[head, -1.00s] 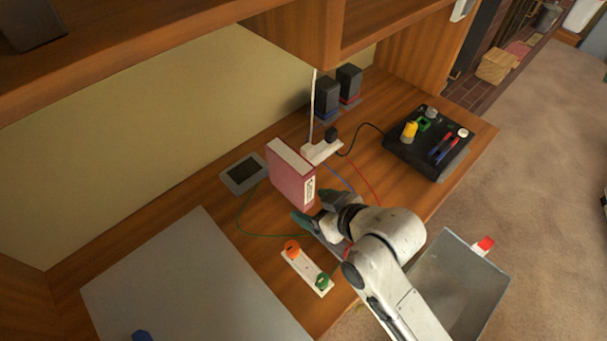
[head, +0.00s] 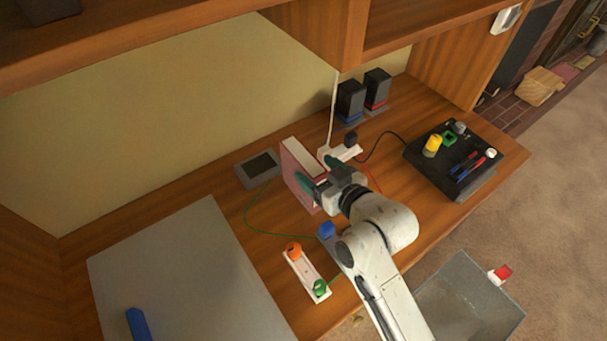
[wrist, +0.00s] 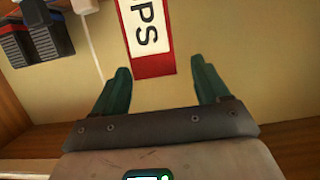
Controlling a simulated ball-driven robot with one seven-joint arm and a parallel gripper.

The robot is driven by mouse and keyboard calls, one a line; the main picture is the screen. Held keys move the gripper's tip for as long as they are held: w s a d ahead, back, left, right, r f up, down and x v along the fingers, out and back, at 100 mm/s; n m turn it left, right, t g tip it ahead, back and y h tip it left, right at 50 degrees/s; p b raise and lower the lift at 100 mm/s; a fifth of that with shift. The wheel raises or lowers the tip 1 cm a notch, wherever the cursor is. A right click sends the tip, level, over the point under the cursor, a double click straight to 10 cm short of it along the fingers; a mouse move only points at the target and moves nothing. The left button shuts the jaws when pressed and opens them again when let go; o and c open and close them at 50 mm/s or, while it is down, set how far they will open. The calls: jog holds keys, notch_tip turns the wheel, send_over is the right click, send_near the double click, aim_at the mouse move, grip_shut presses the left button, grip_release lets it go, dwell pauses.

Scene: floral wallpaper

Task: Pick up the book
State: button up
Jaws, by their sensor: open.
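The book (head: 291,178) stands upright on the wooden desk, red cover with pale page edges on top. In the wrist view, the book's red spine with a white label (wrist: 147,28) reading "PS" shows ahead, between the two green fingertips. My gripper (head: 320,182) is at the book's right side in the head view, with one finger in front of the cover. In the wrist view my gripper (wrist: 163,85) is open, its fingers on either side of the spine's lower end. The far finger is partly hidden in the head view, and contact cannot be told.
A white power strip (head: 341,152) lies behind the gripper. Two black speakers (head: 350,99) stand at the back. A black control box (head: 452,165) sits to the right. A white strip with orange and green knobs (head: 307,273) lies in front. A grey panel (head: 180,275) covers the left.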

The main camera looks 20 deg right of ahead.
aim_at(307, 160)
jog(key=p+x, duration=0.1)
jog(key=x, duration=0.4)
jog(key=shift+w+r, duration=0.15)
jog(key=shift+w, duration=0.05)
grip_shut()
dwell(0.5)
jog(key=shift+r, duration=0.1)
